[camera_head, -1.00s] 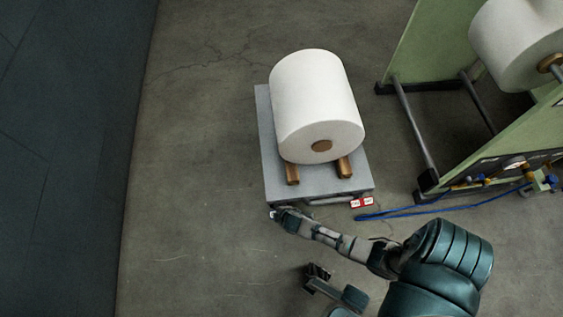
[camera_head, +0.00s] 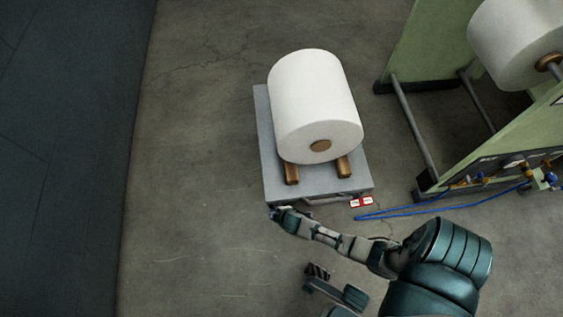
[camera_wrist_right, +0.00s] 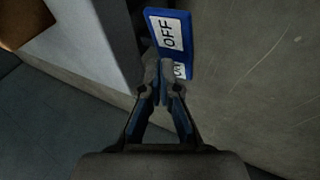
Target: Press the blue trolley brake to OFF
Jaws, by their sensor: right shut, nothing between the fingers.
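The blue trolley brake (camera_wrist_right: 170,40) shows in the right wrist view as a blue plate. Its upper label reads OFF; a second white label below is partly hidden by my fingers. My right gripper (camera_wrist_right: 160,68) is shut and empty, its tips over the plate's lower left part; I cannot tell if they touch. In the head view the right gripper (camera_head: 273,212) is at the near left corner of the grey trolley (camera_head: 264,150), and the brake cannot be made out there. My left gripper (camera_head: 317,271) is low in the picture, apart from the trolley; its finger opening is unclear.
A big white roll (camera_head: 315,100) rests on wooden blocks (camera_head: 291,173) on the trolley. A red and white tag (camera_head: 361,202) and a blue hose (camera_head: 430,212) lie to the right. A green machine (camera_head: 410,50) stands at right. Floor left of the trolley is clear.

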